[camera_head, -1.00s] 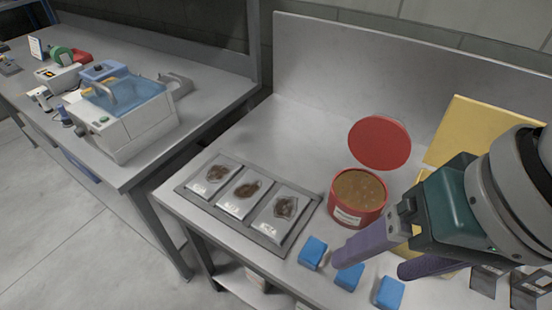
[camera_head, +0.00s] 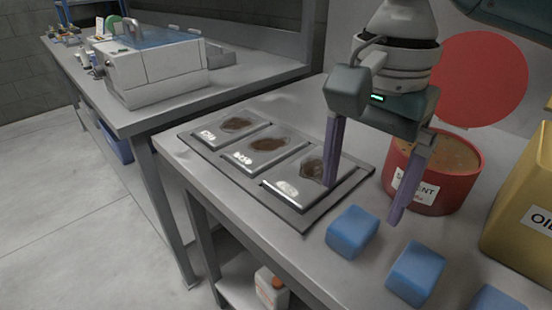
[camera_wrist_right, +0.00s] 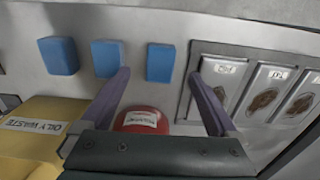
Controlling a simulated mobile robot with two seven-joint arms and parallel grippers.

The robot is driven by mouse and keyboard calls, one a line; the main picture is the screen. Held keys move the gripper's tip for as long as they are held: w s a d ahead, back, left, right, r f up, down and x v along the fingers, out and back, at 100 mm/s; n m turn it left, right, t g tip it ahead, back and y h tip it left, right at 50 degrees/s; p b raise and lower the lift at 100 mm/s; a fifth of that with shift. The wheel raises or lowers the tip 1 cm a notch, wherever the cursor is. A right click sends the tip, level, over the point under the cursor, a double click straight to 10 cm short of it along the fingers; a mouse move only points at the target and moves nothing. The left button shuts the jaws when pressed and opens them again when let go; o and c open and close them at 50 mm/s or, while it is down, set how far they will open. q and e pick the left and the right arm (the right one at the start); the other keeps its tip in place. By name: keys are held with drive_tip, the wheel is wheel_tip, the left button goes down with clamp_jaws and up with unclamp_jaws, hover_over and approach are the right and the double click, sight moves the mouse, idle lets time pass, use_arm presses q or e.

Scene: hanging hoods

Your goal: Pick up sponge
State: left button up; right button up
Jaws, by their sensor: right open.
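Several blue block-shaped sponges lie in a row along the table's front edge. In the head view the leftmost sponge (camera_head: 352,232) is nearest my right gripper, with a middle sponge (camera_head: 416,273) and a partly cut-off sponge (camera_head: 498,299) to its right. My right gripper (camera_head: 362,204) is open and empty, pointing down above the table just behind the leftmost sponge. In the right wrist view the gripper (camera_wrist_right: 160,74) has one sponge (camera_wrist_right: 160,63) framed between its purple fingertips, apart from both. My left gripper is not in view.
A grey tray (camera_head: 303,217) with several sample packs lies left of the sponges. A red solvent can (camera_head: 458,180) with its round red lid (camera_head: 480,80) raised and a yellow oily-waste bin (camera_head: 515,222) stand behind. A white machine (camera_head: 155,75) is on the other table.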

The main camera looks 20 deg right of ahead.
sight(353, 226)
wheel_tip(353, 226, down, 8)
drive_tip(key=shift+w+d+r+b, duration=0.1)
drive_tip(key=shift+r+b, duration=0.05)
drive_tip(key=shift+b, duration=0.8)
drive_tip(key=c, duration=1.4)
drive_tip(key=shift+r, duration=0.15)
wheel_tip(353, 226, up, 20)
drive_tip(key=p, duration=0.5)
